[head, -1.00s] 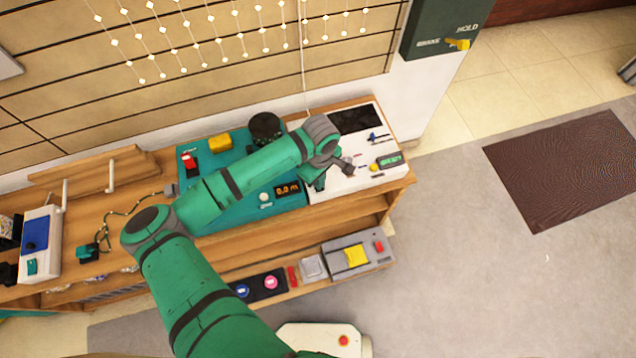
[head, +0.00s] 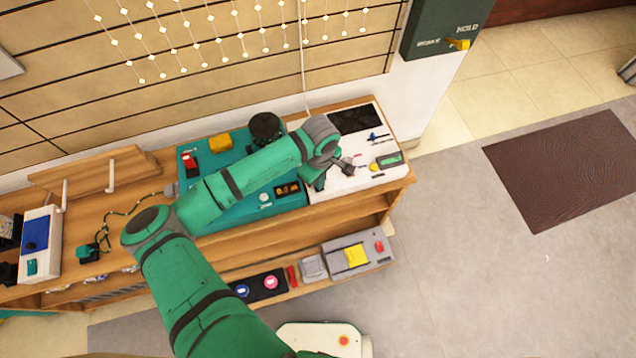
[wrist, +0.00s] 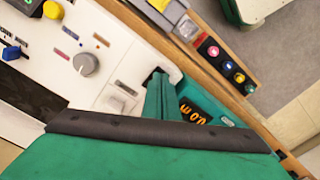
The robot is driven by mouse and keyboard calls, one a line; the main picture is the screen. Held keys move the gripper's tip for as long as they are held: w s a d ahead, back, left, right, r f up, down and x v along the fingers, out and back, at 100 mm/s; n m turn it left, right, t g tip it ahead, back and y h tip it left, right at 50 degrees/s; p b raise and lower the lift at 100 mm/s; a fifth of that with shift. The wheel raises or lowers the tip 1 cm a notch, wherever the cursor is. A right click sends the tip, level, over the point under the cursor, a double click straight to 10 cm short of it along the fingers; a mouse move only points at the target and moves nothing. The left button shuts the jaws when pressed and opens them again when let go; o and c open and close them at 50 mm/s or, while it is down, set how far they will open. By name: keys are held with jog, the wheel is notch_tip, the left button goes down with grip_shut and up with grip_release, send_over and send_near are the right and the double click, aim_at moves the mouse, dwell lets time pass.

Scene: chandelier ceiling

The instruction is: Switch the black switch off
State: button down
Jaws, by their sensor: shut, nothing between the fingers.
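My green gripper (head: 318,183) points down over the left part of the white panel (head: 340,195), near its border with the teal panel. It is shut and holds nothing. In the wrist view its finger (wrist: 160,95) comes down at the edge of the white panel. A small black piece (wrist: 152,78) shows right at the fingertip and is mostly hidden. I cannot tell whether it is the black switch, or its position, or whether the finger touches it. A pale switch (wrist: 118,98) in a light plate lies just left of the finger.
A grey knob (wrist: 86,63), a yellow button (wrist: 53,10) and a blue switch (wrist: 11,53) sit on the white panel. The teal panel (head: 215,205) has an orange display (head: 287,189). A lower shelf holds a grey box (head: 357,255).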

jog(key=shift+f, duration=0.65)
dwell(0.3)
jog(key=shift+r, duration=0.1)
notch_tip(320, 180, up, 7)
dwell(0.9)
dwell(0.5)
